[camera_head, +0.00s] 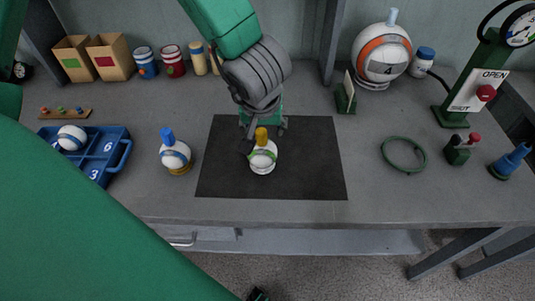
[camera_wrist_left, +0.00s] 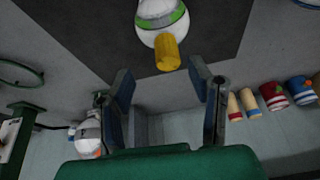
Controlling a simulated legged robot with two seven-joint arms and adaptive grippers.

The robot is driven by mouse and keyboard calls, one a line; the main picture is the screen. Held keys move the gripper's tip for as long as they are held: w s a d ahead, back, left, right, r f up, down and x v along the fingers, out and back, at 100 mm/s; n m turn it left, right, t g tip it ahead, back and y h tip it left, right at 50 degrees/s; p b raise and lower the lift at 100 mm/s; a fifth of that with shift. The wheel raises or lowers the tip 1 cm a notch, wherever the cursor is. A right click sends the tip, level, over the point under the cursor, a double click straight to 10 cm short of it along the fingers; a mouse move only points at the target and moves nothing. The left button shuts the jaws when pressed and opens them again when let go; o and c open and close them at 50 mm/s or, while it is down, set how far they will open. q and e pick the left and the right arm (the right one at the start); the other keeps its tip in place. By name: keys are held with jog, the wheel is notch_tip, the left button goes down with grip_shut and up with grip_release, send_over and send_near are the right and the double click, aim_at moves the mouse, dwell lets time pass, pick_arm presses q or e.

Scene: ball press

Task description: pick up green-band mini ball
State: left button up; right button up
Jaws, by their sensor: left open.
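The green-band mini ball (camera_head: 263,160) is white with a green band and a yellow cap. It stands on the black mat (camera_head: 315,170) in the head view. It also shows at the top of the left wrist view (camera_wrist_left: 163,18), with its yellow cap towards my fingers. My left gripper (camera_head: 262,128) is open just behind the ball, and part of it is hidden by my wrist. In the left wrist view its two fingers (camera_wrist_left: 162,82) are apart with nothing between them; the ball is beyond the tips.
A blue-band ball with a blue cap (camera_head: 174,153) stands left of the mat. A blue tray (camera_head: 118,152) holding a ball is farther left. A green ring (camera_head: 404,154) and a green press (camera_head: 465,95) are at right. The mat's right part is clear.

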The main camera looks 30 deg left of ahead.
aim_at(260, 133)
pick_arm(q)
jog(key=shift+w+a+f, duration=0.15)
jog(key=shift+a+f, duration=0.5)
jog(key=b+x, duration=0.1)
jog(key=x, duration=0.3)
jog(key=shift+a+f, duration=0.1)
jog(key=shift+f, duration=0.2)
jog(key=shift+w+f, duration=0.1)
jog(key=shift+f, duration=0.05)
jog(key=shift+d, duration=0.35)
jog(key=c, duration=1)
jog(key=shift+a, duration=0.3)
grip_shut()
